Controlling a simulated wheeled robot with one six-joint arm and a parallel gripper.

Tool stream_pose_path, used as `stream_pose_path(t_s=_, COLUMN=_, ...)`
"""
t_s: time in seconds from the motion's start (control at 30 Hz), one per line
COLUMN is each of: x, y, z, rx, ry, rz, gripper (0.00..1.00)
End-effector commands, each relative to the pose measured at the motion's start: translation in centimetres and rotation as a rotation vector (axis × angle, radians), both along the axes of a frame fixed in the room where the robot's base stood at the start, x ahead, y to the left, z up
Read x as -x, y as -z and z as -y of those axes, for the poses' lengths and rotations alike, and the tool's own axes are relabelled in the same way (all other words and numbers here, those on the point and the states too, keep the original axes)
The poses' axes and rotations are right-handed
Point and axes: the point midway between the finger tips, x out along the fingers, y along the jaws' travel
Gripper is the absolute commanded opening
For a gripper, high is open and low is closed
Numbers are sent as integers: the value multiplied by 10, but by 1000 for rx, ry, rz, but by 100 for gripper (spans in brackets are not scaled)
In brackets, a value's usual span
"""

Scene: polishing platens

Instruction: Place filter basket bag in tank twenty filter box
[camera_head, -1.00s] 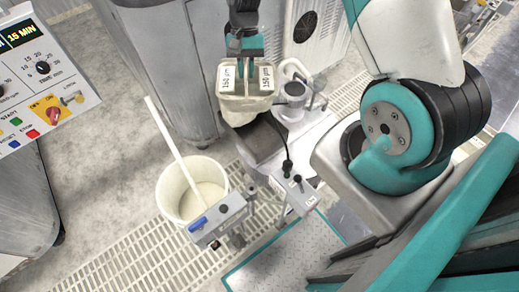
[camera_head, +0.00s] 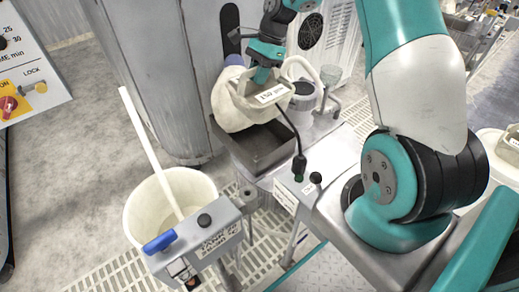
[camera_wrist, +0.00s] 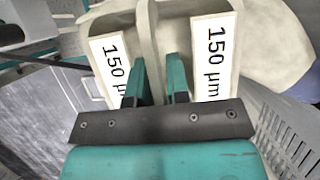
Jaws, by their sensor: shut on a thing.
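The filter basket bag (camera_head: 232,110) is a cream bag with a stiff rim and a "150 µm" label. My gripper (camera_head: 262,76) is shut on its rim or handle and holds it tilted, above and behind the open metal filter box (camera_head: 262,148). In the wrist view my gripper (camera_wrist: 158,85) grips between two "150 µm" labels on the bag (camera_wrist: 265,45). The bag's lower end hides the box's far left part. I cannot tell whether the bag touches the box.
A white bucket (camera_head: 140,222) with a pale stick stands at the lower left. A box with a blue lever (camera_head: 210,232) is beside it. A grey tank wall (camera_head: 160,80) is behind.

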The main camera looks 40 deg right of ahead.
Motion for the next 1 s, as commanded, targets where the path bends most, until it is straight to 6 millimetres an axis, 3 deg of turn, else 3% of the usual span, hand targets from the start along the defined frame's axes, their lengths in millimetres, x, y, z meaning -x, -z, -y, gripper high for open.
stream_pose_path(t_s=0.3, x=1, y=89, z=-1, rx=-2, ry=-1, rz=-6, gripper=0)
stream_pose_path(t_s=0.5, x=1, y=135, z=-1, rx=-1, ry=-1, rz=-4, gripper=0)
stream_pose_path(t_s=0.77, x=1, y=156, z=-1, rx=-1, ry=-2, rz=-2, gripper=0)
stream_pose_path(t_s=1.0, x=1, y=192, z=-1, rx=-1, ry=-2, rz=-4, gripper=0)
